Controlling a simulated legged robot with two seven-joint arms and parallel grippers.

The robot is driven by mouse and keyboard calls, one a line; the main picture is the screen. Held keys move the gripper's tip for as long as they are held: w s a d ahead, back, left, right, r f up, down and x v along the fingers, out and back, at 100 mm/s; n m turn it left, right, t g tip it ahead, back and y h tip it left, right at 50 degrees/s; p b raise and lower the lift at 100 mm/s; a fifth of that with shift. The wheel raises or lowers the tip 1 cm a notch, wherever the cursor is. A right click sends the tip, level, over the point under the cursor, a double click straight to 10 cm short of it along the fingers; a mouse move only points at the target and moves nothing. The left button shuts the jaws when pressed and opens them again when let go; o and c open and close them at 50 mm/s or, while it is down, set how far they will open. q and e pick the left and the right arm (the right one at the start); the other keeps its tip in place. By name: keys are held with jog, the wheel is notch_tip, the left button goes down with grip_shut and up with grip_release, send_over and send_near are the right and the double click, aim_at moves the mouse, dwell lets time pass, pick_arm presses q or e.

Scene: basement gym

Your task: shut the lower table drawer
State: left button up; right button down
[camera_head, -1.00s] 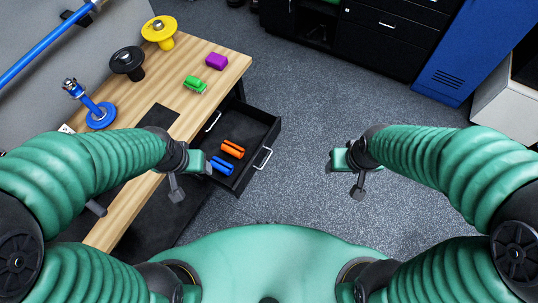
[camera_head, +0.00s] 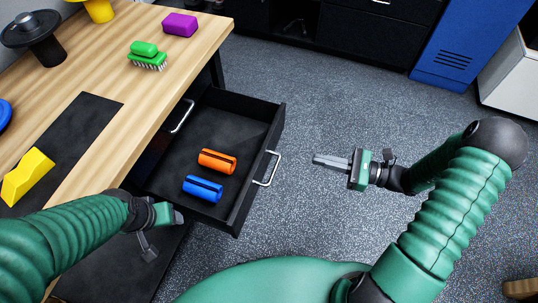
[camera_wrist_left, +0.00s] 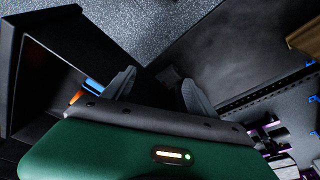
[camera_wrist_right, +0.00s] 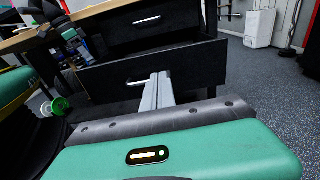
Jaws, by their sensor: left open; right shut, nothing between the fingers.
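The lower table drawer (camera_head: 262,125) is black and stands pulled out from under the wooden table. Its front has a silver handle (camera_head: 267,168), which also shows in the right wrist view (camera_wrist_right: 141,80). An orange object (camera_head: 217,161) and a blue object (camera_head: 203,188) lie inside it. My right gripper (camera_head: 318,159) is shut and empty, to the right of the drawer front, its fingers pointing at it with a gap between. My left gripper (camera_head: 178,217) is open beside the drawer's near side; its spread fingers show in the left wrist view (camera_wrist_left: 155,88).
The wooden table (camera_head: 180,85) carries a green brush (camera_head: 147,58), a purple block (camera_head: 180,24), a yellow wedge (camera_head: 27,176) and a black weight (camera_head: 35,38). Another silver handle (camera_head: 183,116) sits closer to the table. The speckled floor right of the drawer is clear.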

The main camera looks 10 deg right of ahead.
jog(key=t, duration=0.1)
jog(key=b, duration=0.4)
send_near(270, 142)
jog(key=shift+m, duration=0.3)
jog(key=x, duration=0.6)
jog(key=shift+a, duration=0.25)
jog(key=shift+w+a, duration=0.1)
jog(key=shift+w, duration=0.05)
jog(key=shift+w+d, duration=0.1)
jog(key=shift+d, duration=0.15)
jog(key=shift+a, duration=0.45)
jog(key=shift+w+a+p, duration=0.2)
jog(key=shift+p, duration=0.15)
pick_arm(q)
jog(key=shift+s+d+f+p, duration=0.15)
jog(key=shift+f+p, duration=0.25)
jog(key=shift+p, duration=0.15)
jog(key=shift+s+d+f+p, duration=0.1)
jog(key=shift+f+p, duration=0.3)
jog(key=shift+p, duration=0.15)
pick_arm(e)
jog(key=x, duration=2.5)
jog(key=shift+w+a+r, duration=0.15)
jog(key=shift+w, duration=0.2)
